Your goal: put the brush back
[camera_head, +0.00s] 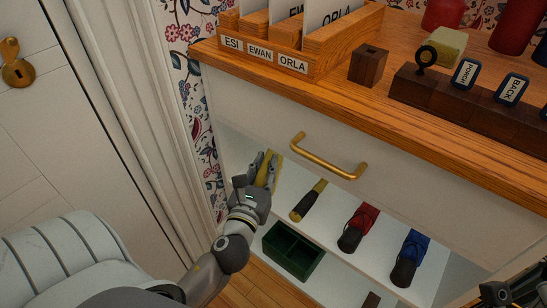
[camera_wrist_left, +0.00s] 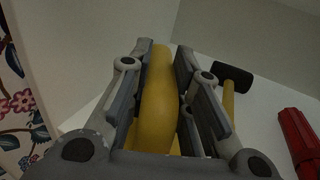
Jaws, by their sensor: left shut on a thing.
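My left gripper (camera_head: 265,175) is inside the open shelf space under the drawer, at its left end. It is shut on a yellow rounded thing (camera_head: 263,168), perhaps the brush; no bristles show. In the left wrist view the yellow thing (camera_wrist_left: 158,95) stands between the two fingers (camera_wrist_left: 160,90). Its lower end is hidden, and I cannot tell whether it touches the shelf. A dark part at the bottom right corner of the head view looks like my right gripper (camera_head: 495,292); its fingers are not clear.
On the white shelf lie a yellow-and-black tool (camera_head: 307,203), a red-and-black one (camera_head: 357,229) and a blue-and-black one (camera_head: 410,258). A green divided box (camera_head: 317,262) sits lower. Above are a brass drawer handle (camera_head: 328,164) and a wooden counter (camera_head: 347,98).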

